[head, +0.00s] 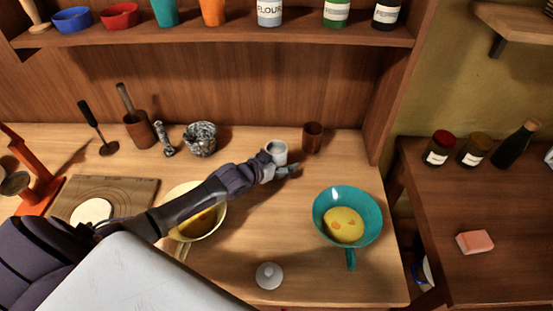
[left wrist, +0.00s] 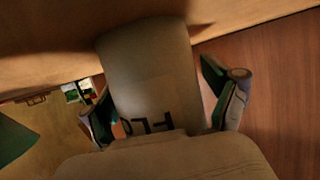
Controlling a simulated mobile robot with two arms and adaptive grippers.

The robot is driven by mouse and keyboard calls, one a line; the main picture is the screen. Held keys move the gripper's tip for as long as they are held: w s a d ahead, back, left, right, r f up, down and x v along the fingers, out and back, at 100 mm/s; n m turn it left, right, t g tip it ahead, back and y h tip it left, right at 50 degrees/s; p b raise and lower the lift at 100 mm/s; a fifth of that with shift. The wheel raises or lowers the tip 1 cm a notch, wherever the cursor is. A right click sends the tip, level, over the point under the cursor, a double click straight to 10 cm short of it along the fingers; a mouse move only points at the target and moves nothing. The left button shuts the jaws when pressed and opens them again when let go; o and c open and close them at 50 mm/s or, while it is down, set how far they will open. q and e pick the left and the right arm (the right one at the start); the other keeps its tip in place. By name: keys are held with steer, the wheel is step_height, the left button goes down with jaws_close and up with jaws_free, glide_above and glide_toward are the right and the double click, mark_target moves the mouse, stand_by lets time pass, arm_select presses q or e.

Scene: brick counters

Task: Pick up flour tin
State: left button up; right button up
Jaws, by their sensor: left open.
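A pale grey-white tin (head: 277,150) stands on the wooden counter, beside a small brown cup. In the left wrist view a pale tin with dark letters starting "FL" (left wrist: 150,75) fills the middle, and it looks like the same tin. My left gripper (head: 282,172) is at the near side of this tin. In the left wrist view its fingers (left wrist: 165,108) are open, one on each side of the tin. Another tin labelled "FLOUR" (head: 270,14) stands on the shelf above. My right gripper is not in view.
The brown cup (head: 312,137) is close on the right. A teal pan (head: 375,222) with yellow contents is at the right front. A cream pan (head: 217,222) lies partly under my arm. A white lid (head: 268,276) lies at the front. A stone mortar (head: 202,139) stands at the back.

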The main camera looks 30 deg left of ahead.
mark_target(282, 150)
arm_select(q)
steer(key=c, duration=1.5)
steer(key=shift+o, duration=0.2)
steer(key=shift+r, duration=0.1)
step_height(282, 150, up, 4)
steer(key=shift+f+b, duration=0.1)
steer(key=shift+b, duration=0.45)
steer(key=s+d+r+b, duration=0.1)
steer(key=s+d+r, duration=0.3)
steer(key=d+r, duration=0.3)
steer(key=d, duration=0.4)
steer(key=shift+b, duration=0.35)
